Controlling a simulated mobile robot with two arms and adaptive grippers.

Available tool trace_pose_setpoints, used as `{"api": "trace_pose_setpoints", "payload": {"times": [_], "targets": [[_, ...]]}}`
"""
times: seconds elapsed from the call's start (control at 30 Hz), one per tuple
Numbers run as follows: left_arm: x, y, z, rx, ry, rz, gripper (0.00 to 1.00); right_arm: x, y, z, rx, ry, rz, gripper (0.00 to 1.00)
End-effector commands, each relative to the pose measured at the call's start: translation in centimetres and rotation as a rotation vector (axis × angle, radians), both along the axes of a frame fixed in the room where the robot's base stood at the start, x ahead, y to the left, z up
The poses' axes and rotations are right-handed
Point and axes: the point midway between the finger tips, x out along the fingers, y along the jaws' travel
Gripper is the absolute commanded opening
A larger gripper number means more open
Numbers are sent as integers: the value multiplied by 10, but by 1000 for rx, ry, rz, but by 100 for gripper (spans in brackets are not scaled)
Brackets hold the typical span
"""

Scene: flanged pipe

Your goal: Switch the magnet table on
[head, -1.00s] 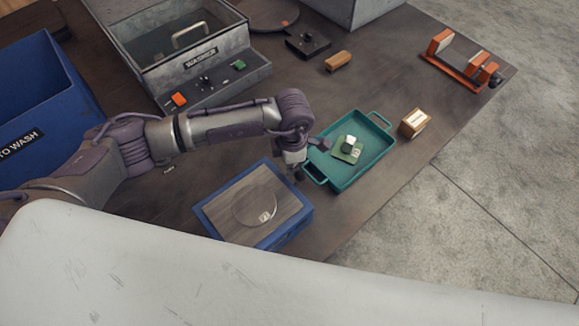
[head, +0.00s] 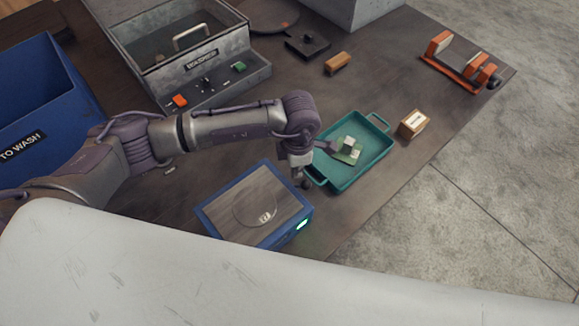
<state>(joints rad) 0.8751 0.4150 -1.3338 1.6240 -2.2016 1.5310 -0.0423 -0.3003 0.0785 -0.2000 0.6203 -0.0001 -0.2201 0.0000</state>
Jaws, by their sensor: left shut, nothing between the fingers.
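The magnet table appears to be the blue box (head: 214,220) with a wood-look top, in the lower middle of the head view. A bright green-white light glows on its right front side. A round disc outline (head: 250,203) shows on its top, with a small pale marked piece (head: 265,216) near the disc's front edge. My left gripper (head: 304,184) points down at the box's far right corner, just beside the teal tray. Its fingers are shut and empty. I cannot tell whether the fingertips touch the box. My right gripper is not in view.
The teal tray (head: 347,179) holds a green item with small pale blocks. A labelled box (head: 413,123) and an orange clamp-like fixture (head: 462,65) stand to the right. A grey machine (head: 215,85) and a blue "to wash" bin (head: 40,100) stand behind my left arm.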

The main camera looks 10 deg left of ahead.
Motion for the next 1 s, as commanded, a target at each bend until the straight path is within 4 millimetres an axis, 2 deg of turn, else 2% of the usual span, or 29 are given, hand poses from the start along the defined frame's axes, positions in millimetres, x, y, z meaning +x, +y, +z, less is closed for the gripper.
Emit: {"api": "trace_pose_setpoints", "payload": {"times": [0.03,0.8,1.0], "targets": [[1,1,7,-1,-1,0,0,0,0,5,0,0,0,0],[10,12,67,0,-1,1,0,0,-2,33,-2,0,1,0],[10,13,72,1,0,0,0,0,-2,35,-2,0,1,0]]}}
